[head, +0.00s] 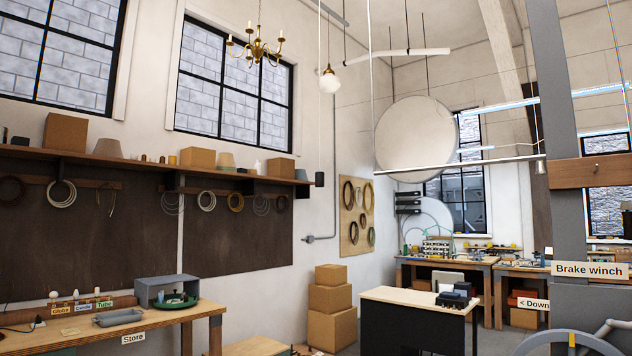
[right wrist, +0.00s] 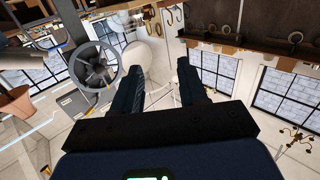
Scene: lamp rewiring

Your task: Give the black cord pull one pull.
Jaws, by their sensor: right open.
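The black cord pull (head: 319,179) is a small dark cylinder in the head view, hanging upright on a thin cord beside the right end of the wall shelf. I cannot pick it out with certainty in the right wrist view. My right gripper (right wrist: 164,62) shows in the right wrist view with its two dark fingers spread apart and nothing seen between them. The picture there looks upside down, so I cannot tell how far the gripper is from the pull. Neither gripper shows in the head view.
A brass chandelier (head: 257,48) and a white globe lamp (head: 329,82) hang overhead. A large pale disc (head: 415,138) hangs right of the pull. Stacked cardboard boxes (head: 329,298) stand below. A grey post with a "Brake winch" sign (head: 589,270) stands at right.

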